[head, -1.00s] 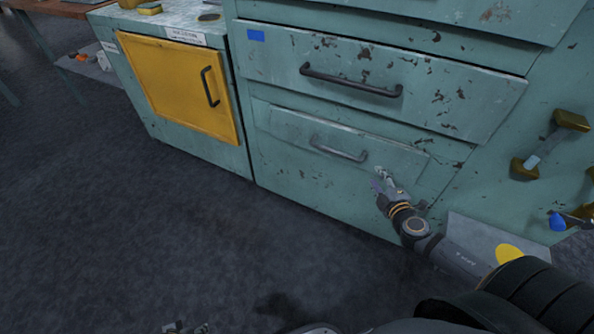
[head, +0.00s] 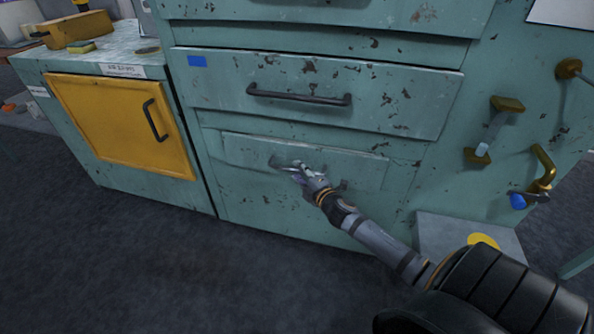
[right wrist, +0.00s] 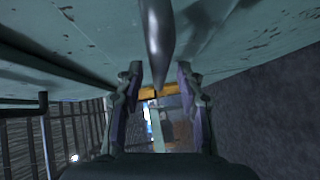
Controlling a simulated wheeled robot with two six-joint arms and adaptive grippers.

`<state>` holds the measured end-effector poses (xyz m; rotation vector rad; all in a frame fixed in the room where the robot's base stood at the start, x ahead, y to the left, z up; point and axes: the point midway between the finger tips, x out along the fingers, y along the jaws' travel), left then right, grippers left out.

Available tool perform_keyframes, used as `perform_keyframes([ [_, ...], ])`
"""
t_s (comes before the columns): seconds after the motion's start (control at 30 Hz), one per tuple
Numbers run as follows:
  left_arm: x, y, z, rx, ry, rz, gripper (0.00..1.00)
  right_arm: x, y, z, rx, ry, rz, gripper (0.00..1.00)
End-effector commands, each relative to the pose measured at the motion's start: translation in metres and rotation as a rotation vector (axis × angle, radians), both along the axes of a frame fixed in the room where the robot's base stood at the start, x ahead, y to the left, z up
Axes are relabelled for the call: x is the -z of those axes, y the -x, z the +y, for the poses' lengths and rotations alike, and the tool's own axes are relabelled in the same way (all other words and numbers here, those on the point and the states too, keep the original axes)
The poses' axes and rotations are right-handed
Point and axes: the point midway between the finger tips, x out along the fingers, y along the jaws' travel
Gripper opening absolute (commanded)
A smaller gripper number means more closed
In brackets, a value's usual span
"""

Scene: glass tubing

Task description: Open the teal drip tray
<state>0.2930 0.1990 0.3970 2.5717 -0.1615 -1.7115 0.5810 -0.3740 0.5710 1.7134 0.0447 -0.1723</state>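The teal drip tray (head: 345,168) is the low, shallow panel with worn paint in the lower part of the teal cabinet. It looks flush or nearly so with the cabinet front. Its grey bar handle (head: 275,162) is partly hidden by my right gripper (head: 292,174). In the right wrist view my right gripper (right wrist: 157,76) has its two fingers apart. The dark handle bar (right wrist: 157,40) shows between and beyond the fingertips, with gaps on both sides. My left gripper is out of view.
A wider drawer with a black handle (head: 298,98) is above the tray. A yellow door (head: 120,125) is on the left unit. Brass fittings (head: 493,130) and a blue-knobbed valve (head: 518,200) are at the right. Dark floor lies open in front.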

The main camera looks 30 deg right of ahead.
Motion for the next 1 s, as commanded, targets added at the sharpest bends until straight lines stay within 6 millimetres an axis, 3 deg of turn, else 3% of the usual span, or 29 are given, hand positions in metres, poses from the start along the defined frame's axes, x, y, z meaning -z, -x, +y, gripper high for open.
perform_keyframes([
  [0.2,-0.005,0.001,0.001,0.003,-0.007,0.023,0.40,0.001,-0.014,0.000,-0.002,-0.001,-0.002,0.37],
  [0.47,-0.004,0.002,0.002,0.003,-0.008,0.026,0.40,0.001,-0.015,0.000,-0.002,0.002,-0.002,0.37],
  [0.77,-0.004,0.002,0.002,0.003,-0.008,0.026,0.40,0.002,-0.015,0.000,-0.002,0.002,-0.002,0.00],
  [1.0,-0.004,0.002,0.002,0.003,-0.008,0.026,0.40,0.002,-0.015,0.000,-0.002,0.002,-0.001,0.00],
])
